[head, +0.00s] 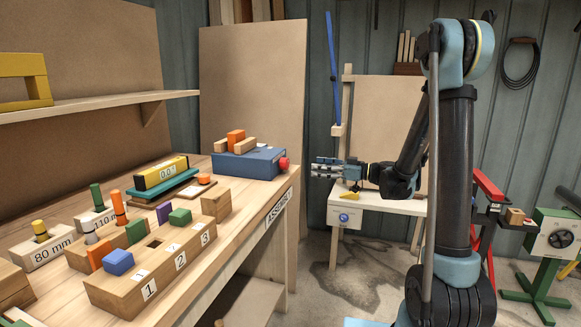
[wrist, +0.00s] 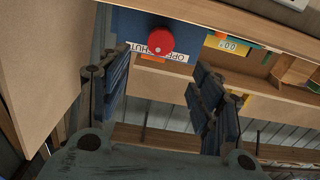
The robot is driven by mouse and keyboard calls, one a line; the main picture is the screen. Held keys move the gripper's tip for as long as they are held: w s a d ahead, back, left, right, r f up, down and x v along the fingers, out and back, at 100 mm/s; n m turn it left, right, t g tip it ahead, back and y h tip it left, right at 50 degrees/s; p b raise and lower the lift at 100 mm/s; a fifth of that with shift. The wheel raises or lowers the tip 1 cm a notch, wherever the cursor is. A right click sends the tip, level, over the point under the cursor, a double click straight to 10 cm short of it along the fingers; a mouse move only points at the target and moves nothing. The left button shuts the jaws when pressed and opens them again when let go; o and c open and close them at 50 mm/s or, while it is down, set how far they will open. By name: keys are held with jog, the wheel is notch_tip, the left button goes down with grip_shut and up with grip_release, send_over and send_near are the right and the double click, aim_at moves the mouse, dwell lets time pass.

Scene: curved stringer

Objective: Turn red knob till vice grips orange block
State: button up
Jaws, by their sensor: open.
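The vice (head: 245,166) is a blue box on the workbench with two wooden jaws on top. The orange block (head: 235,138) stands upright between the jaws; whether they touch it I cannot tell. The red knob (head: 283,163) sticks out of the vice's right end. My gripper (head: 314,167) is to the right of the knob, apart from it, pointing at it. In the wrist view the red knob (wrist: 160,40) shows ahead, between and beyond my open, empty fingers (wrist: 158,68). An upside-down OPEN/SHUT label (wrist: 178,57) sits beside it, partly hidden by the knob.
On the workbench (head: 250,204), left of the vice, are a yellow gauge (head: 160,172), a numbered wooden block (head: 125,288) and several coloured pegs. A small table (head: 400,207) stands behind my gripper. The air between gripper and knob looks clear.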

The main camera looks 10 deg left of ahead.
aim_at(288, 163)
jog(key=a, duration=0.8)
jog(key=w+a, duration=0.1)
jog(key=a, duration=0.3)
jog(key=shift+a, duration=0.3)
jog(key=shift+c, duration=0.5)
jog(key=c, duration=1)
